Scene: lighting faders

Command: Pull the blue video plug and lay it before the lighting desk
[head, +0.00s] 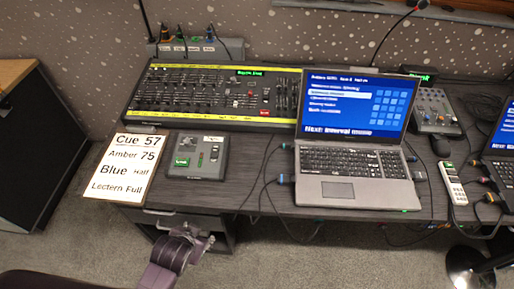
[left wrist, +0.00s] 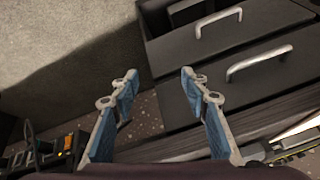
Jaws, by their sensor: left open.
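The lighting desk (head: 215,93), a wide black fader board with yellow edging, lies at the back left of the dark table. A blue plug (head: 281,179) with a dark cable sits at the left side of the open laptop (head: 355,188). Another bluish plug (head: 412,158) shows at the laptop's right side. I cannot tell from any marking which one is the video plug. My left gripper (head: 198,240) is in front of the table's front edge, low and left of the plugs. In the left wrist view its two blue-padded fingers (left wrist: 159,78) are apart with nothing between them.
A small grey control box (head: 195,156) stands before the lighting desk, with a cue sheet (head: 125,166) to its left. A remote (head: 452,183), a mouse (head: 440,145) and a small mixer (head: 434,109) are on the right. Drawers (left wrist: 230,55) are close to my left gripper. Cables hang over the front edge.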

